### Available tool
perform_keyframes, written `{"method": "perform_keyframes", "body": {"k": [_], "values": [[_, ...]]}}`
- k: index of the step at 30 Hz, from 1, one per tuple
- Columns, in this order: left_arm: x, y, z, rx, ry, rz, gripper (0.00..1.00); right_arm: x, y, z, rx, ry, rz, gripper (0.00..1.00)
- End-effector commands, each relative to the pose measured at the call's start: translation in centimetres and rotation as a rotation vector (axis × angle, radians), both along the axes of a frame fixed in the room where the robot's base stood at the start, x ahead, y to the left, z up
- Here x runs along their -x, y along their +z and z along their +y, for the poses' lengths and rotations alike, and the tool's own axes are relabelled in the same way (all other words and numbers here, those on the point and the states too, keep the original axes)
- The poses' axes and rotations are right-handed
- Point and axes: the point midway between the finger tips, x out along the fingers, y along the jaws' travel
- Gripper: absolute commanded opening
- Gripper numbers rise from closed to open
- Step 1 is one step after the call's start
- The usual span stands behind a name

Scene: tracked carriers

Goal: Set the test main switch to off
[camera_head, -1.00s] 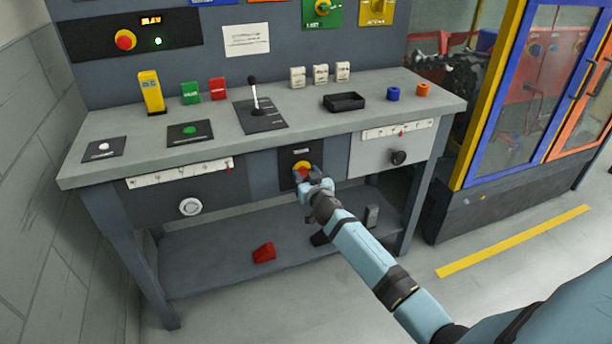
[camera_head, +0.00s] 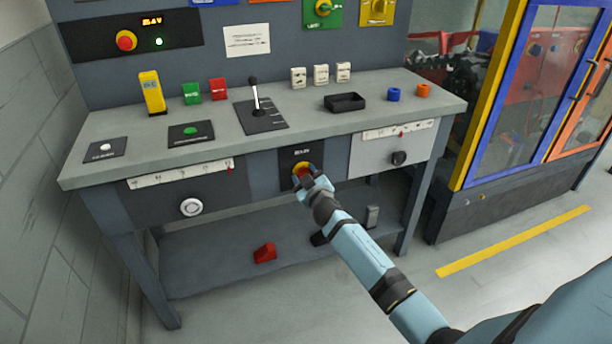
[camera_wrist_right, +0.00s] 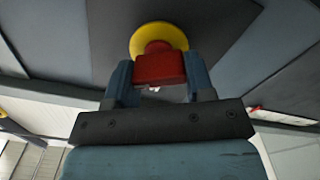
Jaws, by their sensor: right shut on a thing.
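The main switch (camera_head: 301,168) is a red handle on a yellow disc, on a dark plate in the front of the bench. In the right wrist view its red handle (camera_wrist_right: 159,69) sits between the two fingers, with the yellow disc (camera_wrist_right: 158,35) behind it. My right gripper (camera_head: 306,178) is at the switch in the head view and partly hides it. In the right wrist view my right gripper (camera_wrist_right: 160,82) is shut on the red handle. The lettering on the plate is too small to read. My left gripper is not in view.
The bench top (camera_head: 210,152) carries a black lever (camera_head: 256,98), a black tray (camera_head: 344,102) and several coloured blocks. A round white knob (camera_head: 190,207) and a black knob (camera_head: 398,158) flank the switch. A red wedge (camera_head: 264,252) lies on the lower shelf.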

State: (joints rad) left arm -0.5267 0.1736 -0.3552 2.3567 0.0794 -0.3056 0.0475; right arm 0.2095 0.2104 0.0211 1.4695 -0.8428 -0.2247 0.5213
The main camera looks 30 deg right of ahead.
Motion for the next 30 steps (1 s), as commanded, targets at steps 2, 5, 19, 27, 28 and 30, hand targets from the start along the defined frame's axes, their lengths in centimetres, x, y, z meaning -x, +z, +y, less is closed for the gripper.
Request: {"method": "perform_keyframes", "body": {"k": [2,5,19,27,28,30], "values": [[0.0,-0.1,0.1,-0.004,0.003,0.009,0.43,0.0,0.0,0.1,0.069,-0.001,0.017,0.25],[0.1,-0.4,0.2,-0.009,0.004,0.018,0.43,0.0,0.0,0.1,0.161,-0.001,0.040,0.25],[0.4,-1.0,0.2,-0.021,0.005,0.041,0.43,0.0,-0.3,0.2,0.596,0.000,0.145,0.25],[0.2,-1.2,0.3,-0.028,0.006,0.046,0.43,-0.1,-0.4,0.3,0.815,0.001,0.197,0.25],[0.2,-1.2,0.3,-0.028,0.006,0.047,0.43,-0.1,-0.4,0.3,0.835,0.001,0.202,0.25],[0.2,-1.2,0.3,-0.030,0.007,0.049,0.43,-0.1,-0.5,0.3,0.878,0.001,0.212,0.25]]}}
